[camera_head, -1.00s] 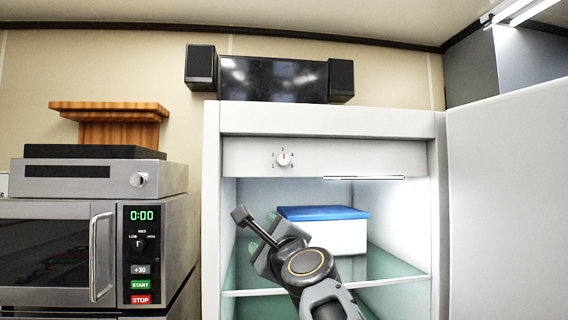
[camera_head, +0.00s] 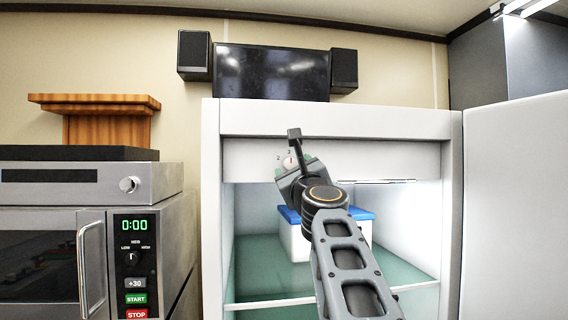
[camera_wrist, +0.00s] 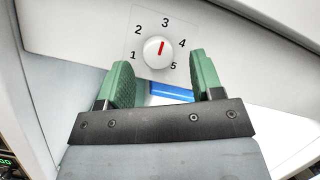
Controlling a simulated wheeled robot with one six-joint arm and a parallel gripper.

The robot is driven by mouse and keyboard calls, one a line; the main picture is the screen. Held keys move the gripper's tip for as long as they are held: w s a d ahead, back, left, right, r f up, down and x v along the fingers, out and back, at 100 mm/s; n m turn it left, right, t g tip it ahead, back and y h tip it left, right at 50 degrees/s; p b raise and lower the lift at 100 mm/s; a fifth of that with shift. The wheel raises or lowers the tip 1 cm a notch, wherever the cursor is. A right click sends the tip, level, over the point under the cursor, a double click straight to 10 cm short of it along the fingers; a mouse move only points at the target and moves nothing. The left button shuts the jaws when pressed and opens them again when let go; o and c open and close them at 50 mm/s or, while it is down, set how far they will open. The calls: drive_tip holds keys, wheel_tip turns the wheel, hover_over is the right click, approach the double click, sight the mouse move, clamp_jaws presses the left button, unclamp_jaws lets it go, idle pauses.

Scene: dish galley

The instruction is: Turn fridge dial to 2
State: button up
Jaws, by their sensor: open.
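In the head view my gripper (camera_head: 295,167) is at the fridge's upper panel (camera_head: 375,160) and partly hides the dial (camera_head: 289,160). Whether a finger touches the panel, I cannot tell.
The open fridge (camera_head: 212,150) has its door (camera_head: 515,200) swung to the right. A white box with a blue lid (camera_head: 361,213) stands on the shelf (camera_head: 265,297) behind my arm. A microwave (camera_head: 62,225) stands at the left.

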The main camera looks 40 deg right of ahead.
drive_tip(key=shift+x, duration=0.95)
drive_tip(key=shift+w+a, duration=0.1)
drive_tip(key=shift+a, duration=0.05)
drive_tip(key=c, duration=0.9)
